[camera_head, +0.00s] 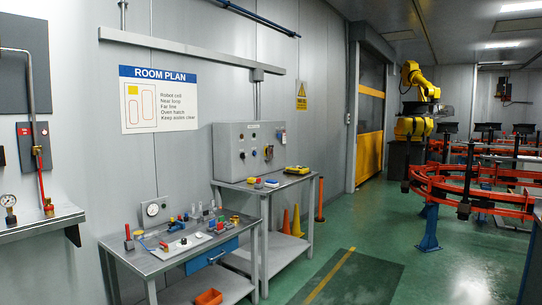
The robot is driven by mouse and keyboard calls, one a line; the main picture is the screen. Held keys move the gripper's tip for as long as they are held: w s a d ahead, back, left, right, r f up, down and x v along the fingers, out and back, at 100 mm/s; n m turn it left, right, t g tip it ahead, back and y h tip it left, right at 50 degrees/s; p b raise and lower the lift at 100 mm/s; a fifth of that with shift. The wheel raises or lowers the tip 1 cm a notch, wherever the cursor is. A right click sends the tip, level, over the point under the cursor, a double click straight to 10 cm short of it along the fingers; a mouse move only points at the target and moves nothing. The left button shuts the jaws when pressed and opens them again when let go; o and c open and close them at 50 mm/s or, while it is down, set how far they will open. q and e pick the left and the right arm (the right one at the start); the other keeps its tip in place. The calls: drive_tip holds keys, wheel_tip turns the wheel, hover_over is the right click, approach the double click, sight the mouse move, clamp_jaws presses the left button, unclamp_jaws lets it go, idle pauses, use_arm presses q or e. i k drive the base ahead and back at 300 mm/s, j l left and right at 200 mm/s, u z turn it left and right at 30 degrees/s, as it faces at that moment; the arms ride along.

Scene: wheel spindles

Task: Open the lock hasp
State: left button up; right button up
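I cannot make out the lock hasp for certain at this distance. A workbench (130,262) in front of me carries several small coloured parts, among them red, blue and yellow ones, too small to name surely. A grey plate (34,147) with red tags is on the wall at the far left, with a red bar (42,185) running down from it. Neither of my grippers shows in the head view.
A grey control box (250,150) stands on a second bench with a yellow device (297,169). A blue drawer (212,257) is under the workbench. Green floor (425,285) is open at right; a yellow robot arm (415,100) is further back.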

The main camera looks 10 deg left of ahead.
sight(271, 152)
drive_tip(key=i+l+z, duration=0.1)
drive_tip(key=i+z, duration=0.25)
drive_tip(key=i, duration=2.8)
drive_tip(key=i+l+u, duration=0.2)
drive_tip(key=i, duration=0.3)
drive_tip(key=i+l+u, duration=0.2)
drive_tip(key=i, duration=0.3)
drive_tip(key=i+l+u, duration=0.15)
drive_tip(key=i, duration=0.35)
drive_tip(key=i+l+u, duration=0.2)
drive_tip(key=i+l, duration=0.2)
drive_tip(key=i, duration=0.1)
